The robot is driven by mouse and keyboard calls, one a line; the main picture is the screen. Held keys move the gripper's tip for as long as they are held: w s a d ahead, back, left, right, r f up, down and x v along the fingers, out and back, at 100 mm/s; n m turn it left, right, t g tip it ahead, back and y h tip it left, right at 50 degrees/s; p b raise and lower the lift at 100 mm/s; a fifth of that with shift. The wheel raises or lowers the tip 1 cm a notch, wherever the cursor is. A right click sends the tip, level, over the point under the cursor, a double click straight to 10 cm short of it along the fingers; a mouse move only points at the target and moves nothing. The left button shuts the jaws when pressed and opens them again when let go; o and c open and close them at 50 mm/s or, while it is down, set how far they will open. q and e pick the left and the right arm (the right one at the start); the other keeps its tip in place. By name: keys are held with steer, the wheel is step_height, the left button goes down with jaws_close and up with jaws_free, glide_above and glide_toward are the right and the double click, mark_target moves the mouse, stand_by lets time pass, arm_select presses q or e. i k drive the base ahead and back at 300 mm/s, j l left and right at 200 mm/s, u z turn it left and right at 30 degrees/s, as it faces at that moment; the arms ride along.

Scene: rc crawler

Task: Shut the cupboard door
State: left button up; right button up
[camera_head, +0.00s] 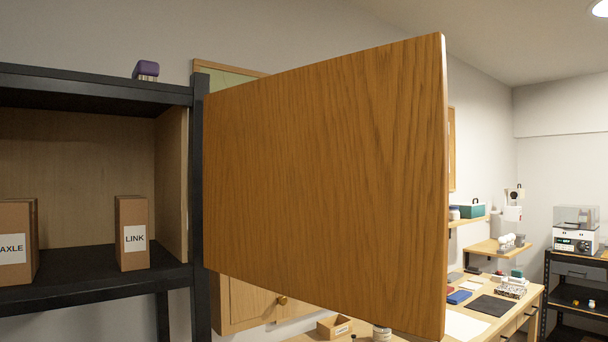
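The cupboard door (330,180) is a brown wooden panel. It stands wide open, swung out toward me from the right side of the cupboard. Its hinge side meets the black upright post (197,200), and its free edge (445,190) is on the right. The cupboard (75,160) on the left has a black frame and a light wood interior, open at the front. Neither of my grippers shows in the head view.
Inside the cupboard stand cardboard boxes labelled AXLE (17,243) and LINK (132,233). A purple-topped object (146,70) sits on top. Behind the door is a workbench (525,310) with small items. A black shelf rack (548,290) stands at the far right.

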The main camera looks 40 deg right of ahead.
mark_target(326, 184)
steer(key=l+u, duration=0.25)
steer(key=l, duration=0.4)
steer(key=l+u, duration=0.2)
steer(key=l, duration=0.5)
steer(key=l+u, duration=0.25)
steer(key=l, duration=0.4)
steer(key=k+l+u, duration=0.25)
steer(key=l, duration=0.35)
steer(key=k+j+z, duration=0.4)
steer(key=k, duration=0.2)
